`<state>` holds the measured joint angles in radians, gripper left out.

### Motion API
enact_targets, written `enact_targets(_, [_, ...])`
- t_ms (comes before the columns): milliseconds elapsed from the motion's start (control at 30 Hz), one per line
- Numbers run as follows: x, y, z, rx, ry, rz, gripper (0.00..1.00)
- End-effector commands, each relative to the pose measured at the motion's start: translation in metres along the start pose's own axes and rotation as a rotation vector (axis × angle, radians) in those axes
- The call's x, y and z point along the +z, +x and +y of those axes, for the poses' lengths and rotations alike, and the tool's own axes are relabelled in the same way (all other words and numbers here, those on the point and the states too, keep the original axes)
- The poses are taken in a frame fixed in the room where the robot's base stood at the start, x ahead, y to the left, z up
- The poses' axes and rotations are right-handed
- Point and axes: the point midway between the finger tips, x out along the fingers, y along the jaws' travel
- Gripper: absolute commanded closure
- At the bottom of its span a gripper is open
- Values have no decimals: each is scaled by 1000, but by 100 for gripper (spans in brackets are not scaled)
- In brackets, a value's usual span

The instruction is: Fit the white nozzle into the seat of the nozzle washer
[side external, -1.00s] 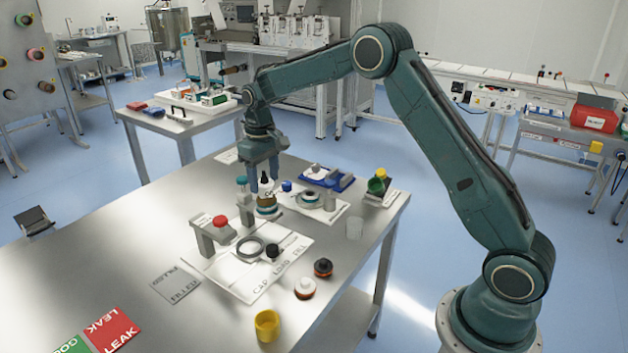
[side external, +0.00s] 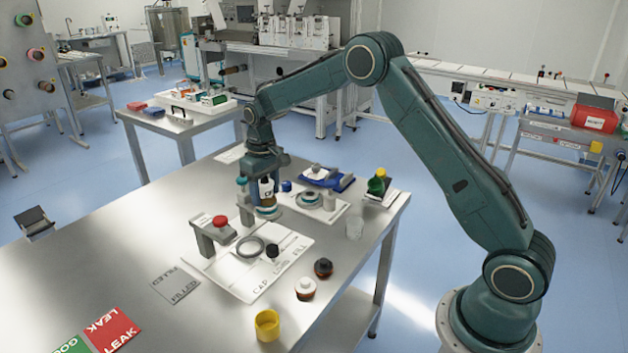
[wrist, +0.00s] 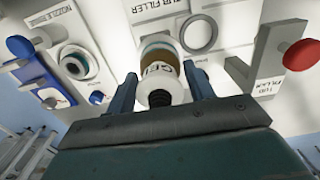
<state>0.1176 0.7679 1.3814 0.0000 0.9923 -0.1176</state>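The nozzle washer (side external: 311,199) is a ring-shaped seat on a white plate; its ring also shows at upper left in the wrist view (wrist: 76,63). My gripper (side external: 266,188) points down around a labelled bottle (side external: 266,192). In the wrist view the bottle (wrist: 160,75), with its black tip, is between my fingers (wrist: 160,78), with narrow gaps beside it. The gripper looks open.
A red-knobbed stand (side external: 220,222) is close left of the gripper. A grey ring (side external: 251,247) and black-topped part lie on the front plate.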

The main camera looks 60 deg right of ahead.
Motion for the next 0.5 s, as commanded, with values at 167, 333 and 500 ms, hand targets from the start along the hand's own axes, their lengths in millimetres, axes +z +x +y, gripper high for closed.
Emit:
enact_targets(167, [0, 0, 0, 0, 0, 0, 83])
enact_targets(333, [0, -1, 0, 0, 0, 1, 95])
enact_targets(500, [0, -4, 0, 0, 0, 2, 95])
